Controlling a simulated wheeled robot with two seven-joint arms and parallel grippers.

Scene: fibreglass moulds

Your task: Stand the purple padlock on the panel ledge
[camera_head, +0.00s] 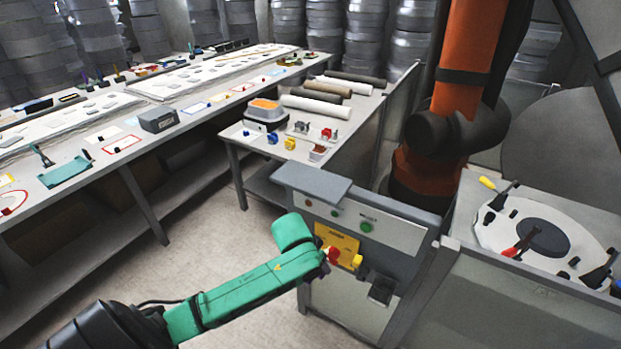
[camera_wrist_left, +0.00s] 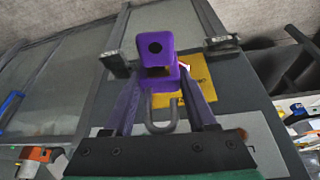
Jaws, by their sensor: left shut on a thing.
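The purple padlock (camera_wrist_left: 155,48) is in the left wrist view, between the fingers of my left gripper (camera_wrist_left: 162,80). Its body points away from the palm, and its grey shackle (camera_wrist_left: 160,122) points back toward the palm. The gripper is shut on it. In the head view my green left arm reaches the front of the grey control panel (camera_head: 330,205), and the gripper end (camera_head: 326,266) is beside the yellow plate (camera_head: 338,241). The padlock is not discernible there. A flat grey ledge (camera_head: 312,182) tops the panel. Contact between padlock and panel cannot be told. My right gripper is not in view.
The panel carries a red knob (camera_head: 333,255), a green button (camera_head: 366,227) and a small dark box (camera_head: 382,289). An orange robot arm (camera_head: 468,50) stands behind it. A round mould (camera_head: 585,240) is at right. A bench (camera_head: 230,135) holds several small items.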

